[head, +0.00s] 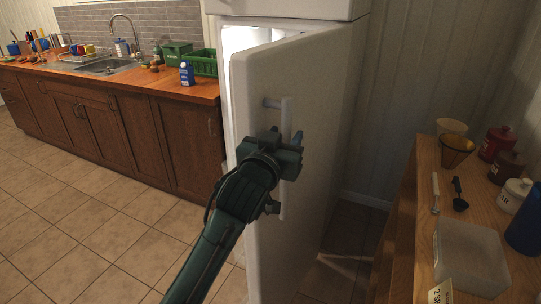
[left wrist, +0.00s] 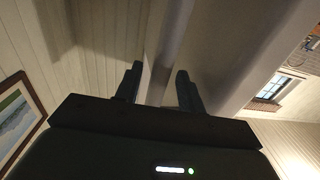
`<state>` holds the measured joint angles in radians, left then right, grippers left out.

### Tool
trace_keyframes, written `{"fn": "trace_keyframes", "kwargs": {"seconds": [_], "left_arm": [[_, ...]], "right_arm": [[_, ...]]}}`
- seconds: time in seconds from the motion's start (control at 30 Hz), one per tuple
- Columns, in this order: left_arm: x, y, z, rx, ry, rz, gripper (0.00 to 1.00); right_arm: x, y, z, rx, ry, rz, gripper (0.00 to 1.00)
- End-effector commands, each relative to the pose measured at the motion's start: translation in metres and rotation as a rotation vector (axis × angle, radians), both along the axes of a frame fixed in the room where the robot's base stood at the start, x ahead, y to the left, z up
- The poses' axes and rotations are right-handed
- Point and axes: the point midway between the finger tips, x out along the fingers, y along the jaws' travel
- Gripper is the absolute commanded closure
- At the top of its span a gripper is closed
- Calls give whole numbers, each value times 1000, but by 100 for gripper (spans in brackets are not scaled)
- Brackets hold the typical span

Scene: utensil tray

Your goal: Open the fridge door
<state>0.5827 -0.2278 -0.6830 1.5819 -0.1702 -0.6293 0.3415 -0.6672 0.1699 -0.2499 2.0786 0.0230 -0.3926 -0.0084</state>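The white fridge door (head: 270,90) stands partly open in the head view, with the lit fridge inside (head: 243,38) showing past its top left edge. A vertical bar handle (head: 284,112) is on its front face. My left gripper (head: 296,142) is at the handle, about midway along it. In the left wrist view, my left gripper's two fingers (left wrist: 160,88) stand apart, one on each side of the pale handle bar (left wrist: 166,50). A gap shows between the bar and the right finger. My right gripper is in neither view.
A wooden counter (head: 108,78) with a sink, green crate (head: 205,63) and blue-white carton (head: 187,73) stands left of the fridge. A wooden table (head: 420,200) with jars and a clear box (head: 470,258) stands right. Tiled floor (head: 90,220) is clear at left.

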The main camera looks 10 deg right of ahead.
Motion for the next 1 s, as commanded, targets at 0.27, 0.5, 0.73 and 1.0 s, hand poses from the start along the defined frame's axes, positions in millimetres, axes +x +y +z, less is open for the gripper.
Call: {"fn": "trace_keyframes", "kwargs": {"seconds": [0.27,0.5,0.73,1.0], "left_arm": [[-45,30,-2,-1,0,0,61],[-81,54,-2,1,1,0,61],[-97,65,-1,1,2,1,61],[-99,66,0,1,0,0,61]], "right_arm": [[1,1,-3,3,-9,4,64],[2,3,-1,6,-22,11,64],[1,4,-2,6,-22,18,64],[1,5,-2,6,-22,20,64]]}}
